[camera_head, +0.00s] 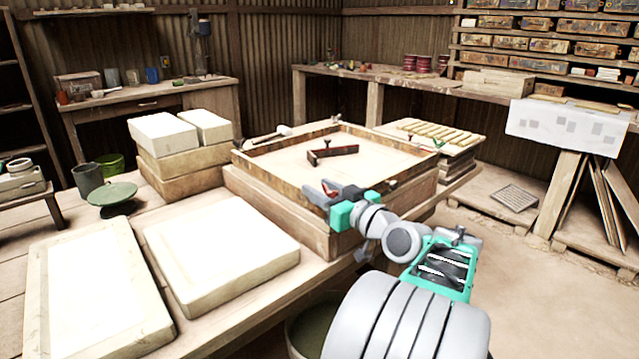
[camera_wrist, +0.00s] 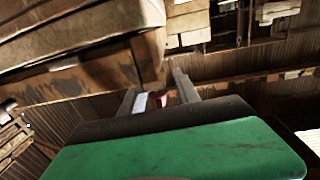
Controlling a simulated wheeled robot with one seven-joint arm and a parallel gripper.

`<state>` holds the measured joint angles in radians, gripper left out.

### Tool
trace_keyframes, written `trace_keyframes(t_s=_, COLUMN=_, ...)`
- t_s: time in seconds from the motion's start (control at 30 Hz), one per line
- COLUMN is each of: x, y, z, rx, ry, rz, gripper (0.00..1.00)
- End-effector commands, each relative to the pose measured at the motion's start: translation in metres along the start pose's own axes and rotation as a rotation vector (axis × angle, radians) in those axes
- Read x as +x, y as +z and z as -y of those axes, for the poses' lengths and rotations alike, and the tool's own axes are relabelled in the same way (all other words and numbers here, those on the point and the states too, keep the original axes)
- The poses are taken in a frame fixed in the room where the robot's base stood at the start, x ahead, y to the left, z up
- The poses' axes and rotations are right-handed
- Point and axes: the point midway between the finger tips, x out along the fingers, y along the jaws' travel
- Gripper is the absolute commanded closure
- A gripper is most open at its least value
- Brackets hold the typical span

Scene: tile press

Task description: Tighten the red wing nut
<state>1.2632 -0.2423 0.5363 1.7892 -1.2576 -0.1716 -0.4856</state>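The wooden tile frame (camera_head: 405,183) sits on a thick block on the table, with a pale bed inside it. A small red piece, likely the red wing nut (camera_head: 330,189), shows at the frame's near corner, between my gripper's fingers. My gripper (camera_head: 325,192) is at that corner with its fingers apart. In the wrist view the fingers (camera_wrist: 158,97) stand apart, with a dark red bit (camera_wrist: 172,98) between them. Much of the nut is hidden, and I cannot tell whether either finger touches it. A green wing nut (camera_head: 438,143) is at the frame's right corner.
A dark red bar with an upright knob (camera_head: 333,154) lies inside the frame. Pale slabs (camera_head: 220,252) lie on the table left of my arm. Stacked blocks (camera_head: 182,148) and a green round stand (camera_head: 113,194) are farther back. Open floor lies right of the table.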

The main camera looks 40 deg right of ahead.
Motion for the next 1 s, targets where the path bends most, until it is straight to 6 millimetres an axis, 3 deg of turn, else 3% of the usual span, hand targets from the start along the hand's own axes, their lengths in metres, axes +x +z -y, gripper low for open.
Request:
trace_keyframes(t_s=0.2, x=0.0002, y=0.0004, z=-0.0002, rx=0.0, ry=0.0, rz=0.0, gripper=0.63)
trace_keyframes(t_s=0.67, x=0.0002, y=0.0002, z=0.0002, rx=0.0, ry=0.0, rz=0.0, gripper=1.0)
trace_keyframes(t_s=1.0, x=0.0, y=0.0003, z=0.0048, rx=0.0, ry=-0.001, rz=0.001, gripper=1.0)
